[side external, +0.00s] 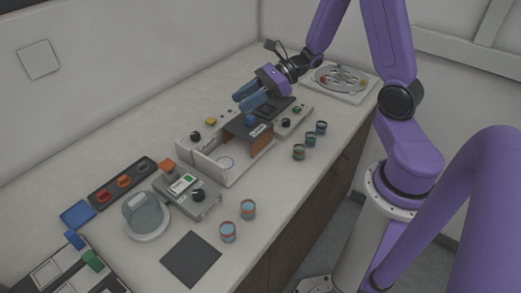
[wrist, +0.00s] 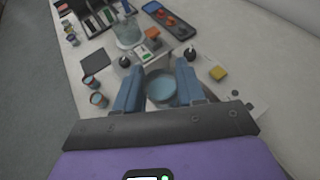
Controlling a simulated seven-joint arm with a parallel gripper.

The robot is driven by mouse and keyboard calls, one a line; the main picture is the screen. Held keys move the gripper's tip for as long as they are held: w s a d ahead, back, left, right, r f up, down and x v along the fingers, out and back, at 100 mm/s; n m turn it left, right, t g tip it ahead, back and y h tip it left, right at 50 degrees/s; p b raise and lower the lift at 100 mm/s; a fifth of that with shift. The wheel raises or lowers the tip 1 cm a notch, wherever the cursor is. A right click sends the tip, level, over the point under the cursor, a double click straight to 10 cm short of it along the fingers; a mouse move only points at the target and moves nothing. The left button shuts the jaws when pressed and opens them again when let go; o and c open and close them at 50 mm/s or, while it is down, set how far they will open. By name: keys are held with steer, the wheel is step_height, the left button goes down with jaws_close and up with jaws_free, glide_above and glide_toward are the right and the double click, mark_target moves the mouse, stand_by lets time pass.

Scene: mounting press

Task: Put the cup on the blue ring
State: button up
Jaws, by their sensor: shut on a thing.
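My gripper (side external: 240,103) reaches over the press from the back right, its two blue fingers pointing down and left. In the wrist view, the fingers (wrist: 160,75) are closed on the sides of a round blue cup (wrist: 161,90), seen from above. In the side view the fingers largely hide the held cup. A thin bluish ring (side external: 225,163) is marked on the white floor of the press fixture (side external: 208,168), below and left of the fingers. The cup looks to be above the fixture, apart from the ring.
White fixture walls and a brown panel (side external: 262,143) stand around the ring. Two red-banded cups (side external: 228,232) stand at the front, near a dark mat (side external: 191,259). Several darker cups (side external: 299,152) line the right edge. A control box (side external: 187,193) and glass vessel (side external: 146,217) stand left.

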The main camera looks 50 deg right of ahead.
mark_target(259, 179)
steer(key=shift+n+g+y, duration=0.4)
steer(key=shift+n+g, duration=0.4)
steer(key=f, duration=0.1)
steer(key=s+a+f, duration=0.1)
steer(key=s+f, duration=0.1)
steer(key=shift+a+f, duration=0.25)
steer(key=s+a+f+n+g+y, duration=0.1)
steer(key=s+a+f+n+g, duration=0.3)
steer(key=s+g, duration=0.15)
steer(key=shift+t, duration=0.35)
steer(key=shift+s+f, duration=0.2)
steer(key=shift+f, duration=3.95)
steer(key=shift+f, duration=0.15)
steer(key=o, duration=1)
